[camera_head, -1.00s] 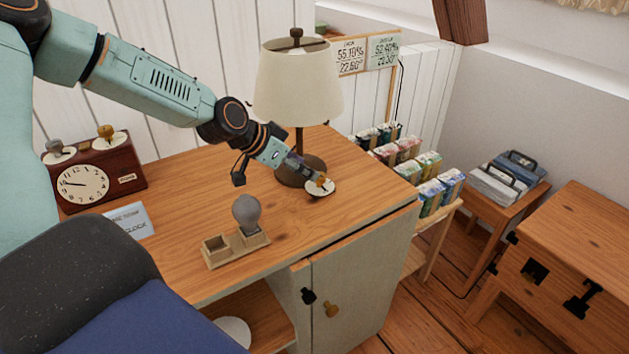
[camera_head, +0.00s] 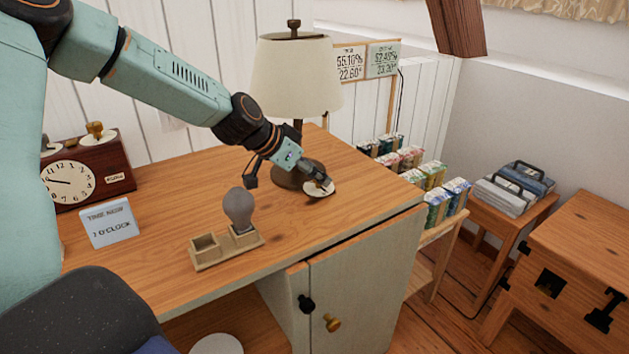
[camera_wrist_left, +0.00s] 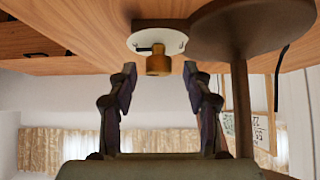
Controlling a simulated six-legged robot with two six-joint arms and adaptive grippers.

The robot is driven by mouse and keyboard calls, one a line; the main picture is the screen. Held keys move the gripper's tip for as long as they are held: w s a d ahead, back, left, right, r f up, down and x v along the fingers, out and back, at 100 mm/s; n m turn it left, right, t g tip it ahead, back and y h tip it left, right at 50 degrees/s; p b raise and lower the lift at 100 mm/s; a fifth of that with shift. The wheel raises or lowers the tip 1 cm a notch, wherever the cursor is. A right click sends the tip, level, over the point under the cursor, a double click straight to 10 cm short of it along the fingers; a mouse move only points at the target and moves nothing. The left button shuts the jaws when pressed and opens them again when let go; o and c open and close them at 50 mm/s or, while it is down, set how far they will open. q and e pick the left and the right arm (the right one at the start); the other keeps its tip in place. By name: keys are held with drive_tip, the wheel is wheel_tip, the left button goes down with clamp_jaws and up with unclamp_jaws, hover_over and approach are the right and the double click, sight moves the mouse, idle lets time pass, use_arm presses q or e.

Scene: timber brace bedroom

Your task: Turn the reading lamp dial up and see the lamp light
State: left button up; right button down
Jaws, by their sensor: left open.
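The reading lamp (camera_head: 295,75) stands on the wooden desk with a cream shade and a dark round base (camera_head: 290,178). Its shade looks unlit. The dial is a brass knob (camera_wrist_left: 158,62) on a pale round plate (camera_wrist_left: 177,42) beside the lamp base in the left wrist view. The plate also shows in the head view (camera_head: 319,190), with the knob mostly hidden by my gripper. My left gripper (camera_head: 318,182) is at the dial; in the left wrist view its two fingers (camera_wrist_left: 160,85) are apart, with the knob between and just beyond the tips. My right gripper is not in view.
A wooden holder (camera_head: 226,250) with a grey bulb (camera_head: 238,208) stands on the desk, left of the dial. A clock box (camera_head: 75,175) and a small sign (camera_head: 109,222) are further left. The desk's right front is clear.

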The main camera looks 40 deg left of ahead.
use_arm(q)
drive_tip(key=shift+w+d+f, duration=0.1)
drive_tip(key=shift+w+d, duration=0.05)
drive_tip(key=shift+d, duration=0.05)
drive_tip(key=shift+a, duration=0.1)
drive_tip(key=shift+c, duration=0.7)
clamp_jaws()
